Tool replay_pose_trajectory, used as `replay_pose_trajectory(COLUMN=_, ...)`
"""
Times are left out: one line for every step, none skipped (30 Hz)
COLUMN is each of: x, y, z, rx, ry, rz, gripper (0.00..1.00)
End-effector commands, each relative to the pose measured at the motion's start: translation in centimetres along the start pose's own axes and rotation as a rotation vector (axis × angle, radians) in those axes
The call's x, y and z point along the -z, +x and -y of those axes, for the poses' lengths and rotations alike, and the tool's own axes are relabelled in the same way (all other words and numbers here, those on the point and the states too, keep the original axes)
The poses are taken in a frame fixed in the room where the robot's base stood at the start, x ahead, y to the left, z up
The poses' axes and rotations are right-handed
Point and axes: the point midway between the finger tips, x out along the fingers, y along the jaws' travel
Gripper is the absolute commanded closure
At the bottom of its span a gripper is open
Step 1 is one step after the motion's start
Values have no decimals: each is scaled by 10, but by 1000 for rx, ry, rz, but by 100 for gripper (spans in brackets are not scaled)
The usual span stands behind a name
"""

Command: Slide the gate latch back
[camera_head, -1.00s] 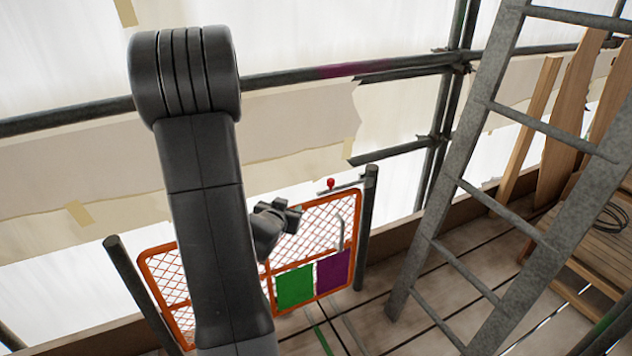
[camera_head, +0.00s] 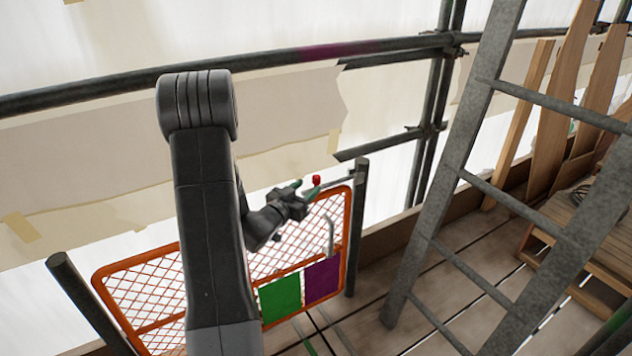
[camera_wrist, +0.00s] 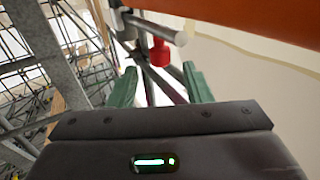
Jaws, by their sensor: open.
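The gate has an orange frame (camera_head: 348,225) with wire mesh; its top rail also crosses the wrist view (camera_wrist: 240,18). The latch is a grey rod (camera_head: 338,183) at the gate's top right, reaching toward a dark post (camera_head: 357,230). Its red knob (camera_head: 316,180) hangs from the rod in the wrist view (camera_wrist: 160,52). My gripper (camera_head: 306,191) is open beside the knob. In the wrist view, its green fingers (camera_wrist: 160,84) lie to either side of the knob's line, with the knob just beyond the tips. I see no contact.
A grey ladder (camera_head: 450,170) leans to the right of the gate. A scaffold rail (camera_head: 250,62) runs behind my arm. Timber boards (camera_head: 560,110) stand at the far right. Green (camera_head: 280,298) and purple (camera_head: 322,280) panels hang on the gate. Plank floor lies between gate and ladder.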

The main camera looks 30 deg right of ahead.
Motion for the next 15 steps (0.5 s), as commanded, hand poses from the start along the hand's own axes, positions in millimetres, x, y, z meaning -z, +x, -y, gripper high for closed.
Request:
replay_pose_trajectory(x=-1, y=12, z=-1, rx=-3, ry=1, rz=-1, gripper=55)
replay_pose_trajectory(x=-1, y=18, z=-1, rx=-3, ry=2, rz=-2, gripper=55)
replay_pose_trajectory(x=-1, y=25, z=-1, rx=-3, ry=2, rz=-1, gripper=55)
replay_pose_trajectory(x=-1, y=30, z=-1, rx=-2, ry=2, rz=-1, gripper=55)
replay_pose_trajectory(x=-1, y=35, z=-1, rx=-2, ry=2, rz=-2, gripper=55)
replay_pose_trajectory(x=-1, y=41, z=-1, rx=-1, ry=1, rz=-1, gripper=55)
replay_pose_trajectory(x=-1, y=45, z=0, rx=0, ry=1, rz=-1, gripper=55)
replay_pose_trajectory(x=-1, y=48, z=0, rx=0, ry=1, rz=-1, gripper=55)
replay_pose_trajectory(x=-1, y=52, z=0, rx=0, ry=1, rz=-1, gripper=55)
replay_pose_trajectory(x=0, y=54, z=0, rx=0, ry=1, rz=-1, gripper=55)
replay_pose_trajectory(x=0, y=56, z=0, rx=0, ry=1, rz=0, gripper=55)
replay_pose_trajectory(x=0, y=58, z=0, rx=0, ry=1, rz=0, gripper=55)
replay_pose_trajectory(x=0, y=60, z=0, rx=0, ry=1, rz=1, gripper=55)
replay_pose_trajectory(x=0, y=60, z=0, rx=1, ry=1, rz=1, gripper=55)
replay_pose_trajectory(x=0, y=61, z=0, rx=1, ry=0, rz=1, gripper=55)
